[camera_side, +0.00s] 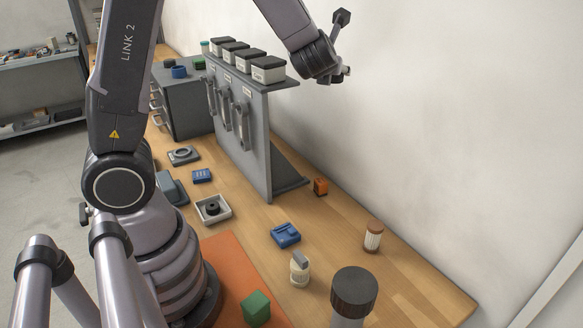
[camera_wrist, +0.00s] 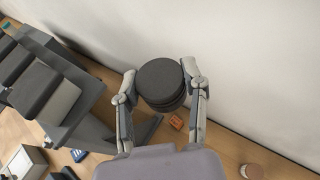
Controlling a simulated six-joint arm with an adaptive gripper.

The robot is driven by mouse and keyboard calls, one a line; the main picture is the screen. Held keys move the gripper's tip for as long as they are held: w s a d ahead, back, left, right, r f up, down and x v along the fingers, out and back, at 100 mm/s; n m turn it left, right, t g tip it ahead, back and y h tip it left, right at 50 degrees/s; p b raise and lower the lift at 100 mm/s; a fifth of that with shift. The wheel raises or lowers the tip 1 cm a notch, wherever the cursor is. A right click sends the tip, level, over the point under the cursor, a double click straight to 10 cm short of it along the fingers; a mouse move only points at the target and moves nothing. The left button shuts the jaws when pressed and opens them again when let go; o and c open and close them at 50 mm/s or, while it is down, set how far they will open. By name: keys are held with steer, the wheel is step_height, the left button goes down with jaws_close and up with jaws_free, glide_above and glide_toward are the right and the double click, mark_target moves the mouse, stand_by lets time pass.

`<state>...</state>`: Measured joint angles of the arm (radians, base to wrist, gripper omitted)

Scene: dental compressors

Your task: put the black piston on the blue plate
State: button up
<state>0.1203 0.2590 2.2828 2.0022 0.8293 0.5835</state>
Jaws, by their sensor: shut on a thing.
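In the wrist view my gripper (camera_wrist: 159,78) has a finger on each side of a dark, round, ridged piece, the black piston (camera_wrist: 160,84), and is shut on it. It is held in the air above the bench, near the wall. In the side view my wrist is high at the upper right; the fingers and the piston cannot be made out clearly there. I cannot tell which is the blue plate.
A grey rack (camera_side: 240,125) with dark-lidded boxes stands along the wall. A pale tray (camera_side: 226,217) holds a black round part. An orange block (camera_side: 320,187), a brown-capped jar (camera_side: 373,234), a cream bottle (camera_side: 299,272) and a green block (camera_side: 256,308) stand around the nearer blue piece.

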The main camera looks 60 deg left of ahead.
steer(key=s+a+r+n+g+y, duration=0.1)
steer(key=s+a+n+g, duration=0.2)
steer(key=a, duration=0.1)
steer(key=s+a+r+n+g+y, duration=0.2)
steer(key=a+n+g, duration=0.1)
steer(key=a, duration=0.1)
steer(key=s+a+r+n+g+y, duration=0.1)
steer(key=s+a+r+n+g, duration=0.1)
steer(key=s+a+n+g, duration=0.1)
steer(key=shift+s+a+r+y, duration=0.2)
steer(key=shift+s+a+y, duration=0.1)
steer(key=shift+a+y, duration=0.15)
steer(key=s+a+f+n+g, duration=0.2)
steer(key=s+a+n+g, duration=0.25)
steer(key=s+a, duration=0.2)
steer(key=m+t, duration=0.6)
glide_above(201, 174)
step_height(201, 174, down, 34)
steer(key=shift+f, duration=2.2)
